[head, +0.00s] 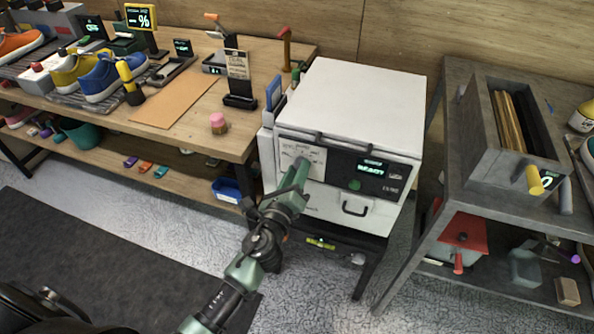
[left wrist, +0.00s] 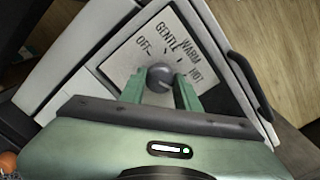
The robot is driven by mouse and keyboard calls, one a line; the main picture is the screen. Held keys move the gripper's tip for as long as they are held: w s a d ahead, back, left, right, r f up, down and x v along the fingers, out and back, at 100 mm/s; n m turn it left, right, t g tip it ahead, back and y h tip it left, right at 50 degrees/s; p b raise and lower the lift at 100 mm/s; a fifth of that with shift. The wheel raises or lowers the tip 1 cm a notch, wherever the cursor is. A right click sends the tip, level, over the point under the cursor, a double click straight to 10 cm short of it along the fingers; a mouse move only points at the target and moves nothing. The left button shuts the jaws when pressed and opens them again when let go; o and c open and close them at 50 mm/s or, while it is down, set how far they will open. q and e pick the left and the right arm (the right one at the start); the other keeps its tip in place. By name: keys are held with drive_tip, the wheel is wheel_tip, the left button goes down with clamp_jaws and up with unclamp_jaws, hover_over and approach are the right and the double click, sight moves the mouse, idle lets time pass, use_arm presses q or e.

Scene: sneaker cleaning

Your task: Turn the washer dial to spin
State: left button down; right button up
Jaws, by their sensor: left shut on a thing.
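The white washer (head: 362,97) stands between the two benches, with a dark front strip and a lit display (head: 372,166) that appears to read READY. Its round grey dial (left wrist: 160,77) sits on a pale label plate (left wrist: 131,59) marked OFF, GENTLE, WARM and HOT; I see no spin mark. My left gripper (head: 299,174) reaches the washer's front from below. Its green fingers are shut on the dial, one on each side, in the left wrist view (left wrist: 160,88). The dial's pointer direction is unclear. In the head view the gripper hides the dial. My right gripper is out of view.
A grey bench (head: 449,125) with a grey box (head: 487,160) is close on the right. A handle (head: 354,208) juts from the washer's lower front.

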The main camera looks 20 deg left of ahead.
use_arm(q)
drive_tip(key=shift+m, duration=1.2)
drive_tip(key=shift+f, duration=0.1)
drive_tip(key=c, duration=1)
unclamp_jaws()
drive_tip(key=s+b, duration=0.1)
drive_tip(key=s, duration=0.6)
drive_tip(key=shift+s, duration=0.4)
